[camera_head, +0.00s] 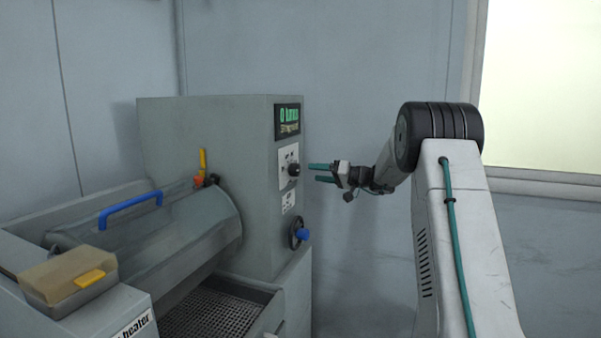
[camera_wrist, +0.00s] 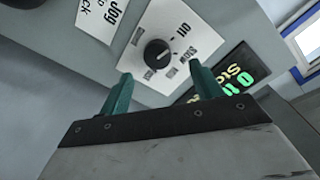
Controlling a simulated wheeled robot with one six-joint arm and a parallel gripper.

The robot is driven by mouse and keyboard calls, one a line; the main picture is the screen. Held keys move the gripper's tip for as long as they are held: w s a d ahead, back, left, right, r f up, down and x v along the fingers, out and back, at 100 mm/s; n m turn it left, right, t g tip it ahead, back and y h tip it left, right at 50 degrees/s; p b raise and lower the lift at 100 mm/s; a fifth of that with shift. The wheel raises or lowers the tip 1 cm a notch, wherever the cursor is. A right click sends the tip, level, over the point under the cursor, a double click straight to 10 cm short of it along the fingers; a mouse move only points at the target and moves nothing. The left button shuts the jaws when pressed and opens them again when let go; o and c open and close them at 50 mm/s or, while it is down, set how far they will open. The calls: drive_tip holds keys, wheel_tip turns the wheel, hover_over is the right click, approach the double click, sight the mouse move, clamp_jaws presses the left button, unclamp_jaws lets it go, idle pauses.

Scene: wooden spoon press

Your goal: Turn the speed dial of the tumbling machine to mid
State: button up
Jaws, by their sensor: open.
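The tumbling machine (camera_head: 220,130) is a grey cabinet with a drum beside it. Its speed dial is a round black knob (camera_head: 294,169) on a white plate on the cabinet's front face. In the wrist view the dial (camera_wrist: 158,53) shows ahead of the fingers, with a white mark on its rim and printed labels around it, one reading "Off". Which label the mark points to is hard to tell. My gripper (camera_head: 319,173) has teal fingers, open and empty, just right of the dial. In the wrist view my gripper (camera_wrist: 160,95) has its fingers apart, not touching the dial.
A lit green display (camera_head: 288,122) sits above the dial; a "Jog" label (camera_wrist: 105,15) and a handwheel with a blue knob (camera_head: 299,235) are below. A blue drum handle (camera_head: 130,208), yellow lever (camera_head: 202,162) and lidded box (camera_head: 68,280) are left. A window (camera_head: 545,90) is at right.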

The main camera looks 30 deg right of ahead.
sight(299, 170)
drive_tip(key=x, duration=0.7)
drive_tip(key=shift+w, duration=0.45)
drive_tip(key=shift+d, duration=0.1)
drive_tip(key=c, duration=1)
